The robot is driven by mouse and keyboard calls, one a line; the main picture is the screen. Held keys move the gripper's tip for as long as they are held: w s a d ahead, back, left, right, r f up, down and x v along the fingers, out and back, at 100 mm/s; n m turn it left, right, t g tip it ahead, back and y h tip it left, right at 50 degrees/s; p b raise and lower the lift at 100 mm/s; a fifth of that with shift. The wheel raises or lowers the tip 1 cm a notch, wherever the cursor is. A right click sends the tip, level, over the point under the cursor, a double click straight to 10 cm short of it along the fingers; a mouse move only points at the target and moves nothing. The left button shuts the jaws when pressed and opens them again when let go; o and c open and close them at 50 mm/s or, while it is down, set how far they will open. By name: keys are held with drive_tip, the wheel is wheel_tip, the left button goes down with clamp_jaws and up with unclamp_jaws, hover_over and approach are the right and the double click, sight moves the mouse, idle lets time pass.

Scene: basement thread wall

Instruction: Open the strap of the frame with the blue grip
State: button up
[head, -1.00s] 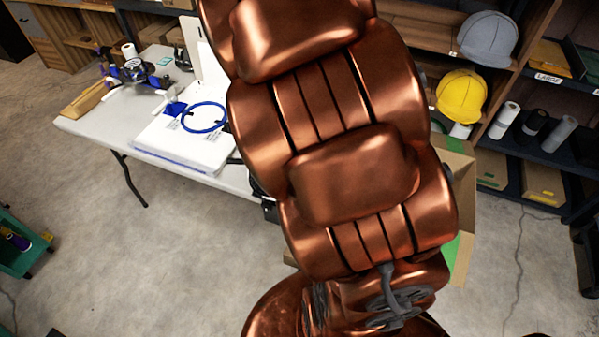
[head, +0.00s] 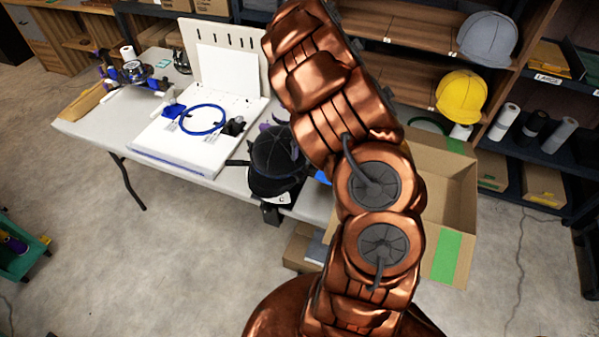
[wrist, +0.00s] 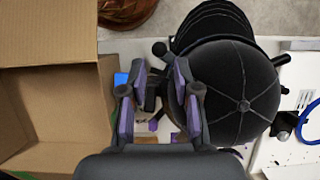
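A black cap (head: 274,158) sits at the table's front right edge, on a dark holder whose details are unclear. It fills the right middle of the wrist view (wrist: 232,88). My gripper (wrist: 158,80) is open, with purple pads apart, over the cap's left side in the wrist view. A small black part (wrist: 152,92) shows between the fingers; I cannot tell whether they touch it. A blue piece (wrist: 121,79) shows left of the fingers and beside my arm in the head view (head: 322,177). I cannot tell whether it is the blue grip. No strap is clearly visible.
A white board (head: 190,150) with a blue hoop (head: 203,119) lies left of the cap. An open cardboard box (head: 457,195) stands right of my arm. Black-and-blue equipment (head: 132,72) stands at the table's far left. Shelves with helmets are behind.

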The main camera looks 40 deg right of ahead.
sight(300, 173)
drive_tip(key=p+x, duration=0.1)
drive_tip(key=x, duration=0.3)
drive_tip(key=shift+s+a+f+p, duration=0.2)
drive_tip(key=shift+f+p, duration=0.05)
drive_tip(key=shift+p, duration=0.05)
drive_tip(key=shift+x, duration=0.9)
drive_tip(key=shift+w+d, duration=0.1)
clamp_jaws()
